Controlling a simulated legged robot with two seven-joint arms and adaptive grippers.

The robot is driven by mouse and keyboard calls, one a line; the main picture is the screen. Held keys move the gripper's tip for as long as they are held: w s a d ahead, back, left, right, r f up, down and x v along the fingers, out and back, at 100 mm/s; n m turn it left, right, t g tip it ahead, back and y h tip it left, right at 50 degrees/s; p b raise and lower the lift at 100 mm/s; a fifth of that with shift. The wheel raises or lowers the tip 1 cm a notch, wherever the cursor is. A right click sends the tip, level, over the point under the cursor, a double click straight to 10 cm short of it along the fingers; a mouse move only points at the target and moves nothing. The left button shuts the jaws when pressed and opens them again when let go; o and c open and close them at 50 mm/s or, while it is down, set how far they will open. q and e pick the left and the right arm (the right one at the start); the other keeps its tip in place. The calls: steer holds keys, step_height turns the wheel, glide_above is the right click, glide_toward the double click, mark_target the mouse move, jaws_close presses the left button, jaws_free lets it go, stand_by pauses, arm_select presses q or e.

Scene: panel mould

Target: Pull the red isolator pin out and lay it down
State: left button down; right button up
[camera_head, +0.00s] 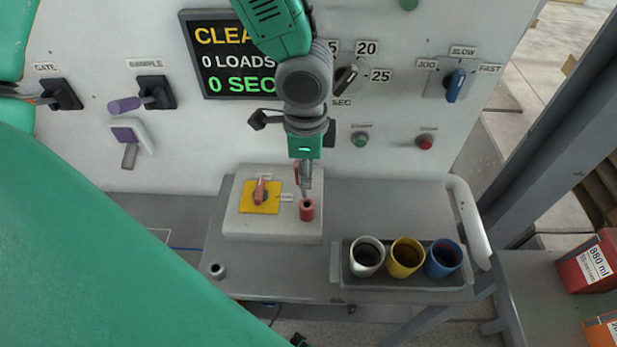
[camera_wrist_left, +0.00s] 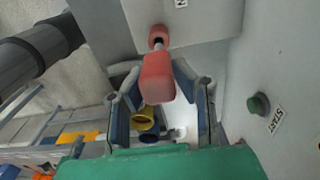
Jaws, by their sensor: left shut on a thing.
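My left gripper (camera_head: 304,180) points down above the right part of the grey block on the shelf. In the left wrist view its two fingers are shut on the red handle of the isolator pin (camera_wrist_left: 157,78). A short pale shaft shows between this handle and the red round collar (camera_wrist_left: 158,38). The same collar (camera_head: 307,210) stands on the block in the head view, just below the fingertips. Whether the shaft's tip is inside the collar is hidden. My right gripper is not in view.
A red rotary switch on a yellow plate (camera_head: 260,197) is left of the collar. A tray (camera_head: 408,290) with white, yellow and blue cups stands at right. A small grey ring (camera_head: 217,270) lies at front left. The shelf (camera_head: 275,278) is mostly bare in front of the block.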

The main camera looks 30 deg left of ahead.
arm_select(q)
step_height(320, 180, up, 2)
steer(key=shift+p, duration=0.95)
steer(key=shift+r, duration=0.95)
